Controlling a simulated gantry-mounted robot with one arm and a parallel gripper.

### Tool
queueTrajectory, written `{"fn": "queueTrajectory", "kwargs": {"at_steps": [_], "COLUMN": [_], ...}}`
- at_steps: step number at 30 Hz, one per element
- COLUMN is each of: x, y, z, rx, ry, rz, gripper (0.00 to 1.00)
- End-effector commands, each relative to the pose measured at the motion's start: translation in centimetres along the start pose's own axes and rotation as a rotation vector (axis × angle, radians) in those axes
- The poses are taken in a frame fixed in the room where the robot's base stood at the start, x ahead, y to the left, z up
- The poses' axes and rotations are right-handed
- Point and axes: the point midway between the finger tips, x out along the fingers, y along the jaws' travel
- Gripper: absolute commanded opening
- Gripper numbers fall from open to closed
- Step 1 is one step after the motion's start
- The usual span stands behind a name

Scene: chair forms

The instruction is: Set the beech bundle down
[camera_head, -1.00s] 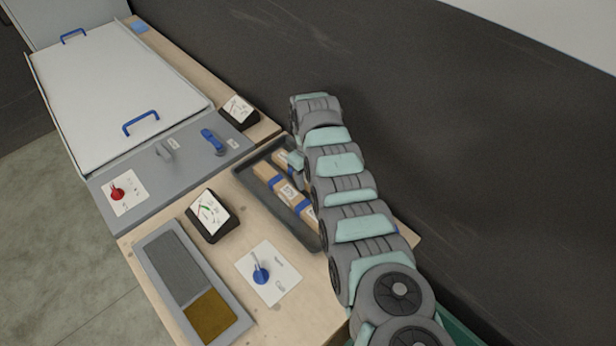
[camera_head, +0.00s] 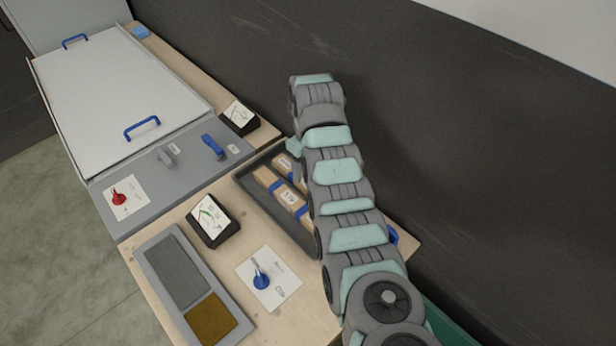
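Pale wooden bundles with blue bands and white labels lie in a dark grey tray (camera_head: 250,191) on the wooden bench. One bundle (camera_head: 288,198) lies along the tray's middle. Another (camera_head: 283,163) lies at its far right side, partly covered by my arm. The labels are too small to read, so I cannot tell which bundle is beech. My gripper (camera_head: 293,147) is over the tray's far end. Only a small teal part of it shows beside my arm, and its fingers are hidden. I cannot see whether it holds anything.
Left of the tray are a dial meter (camera_head: 213,219), a blue switch on a white plate (camera_head: 268,277) and a grey tray with grey and brown pads (camera_head: 192,285). A control panel (camera_head: 170,172) with levers and another meter (camera_head: 239,116) lie beyond. A dark wall is behind.

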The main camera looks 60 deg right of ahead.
Motion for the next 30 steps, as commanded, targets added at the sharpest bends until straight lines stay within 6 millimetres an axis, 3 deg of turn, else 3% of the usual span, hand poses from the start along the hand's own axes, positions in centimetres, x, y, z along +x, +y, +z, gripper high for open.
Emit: {"fn": "queueTrajectory", "kwargs": {"at_steps": [3,9,30], "x": [-2.3,-4.5,-4.9], "y": [0.0,0.0,0.0], "z": [0.0,0.1,0.0], "rx": [0.0,0.0,0.0], "ry": [0.0,-0.001,0.001], "rz": [-0.002,0.0,0.001], "gripper": [0.63,0.63,0.63]}}
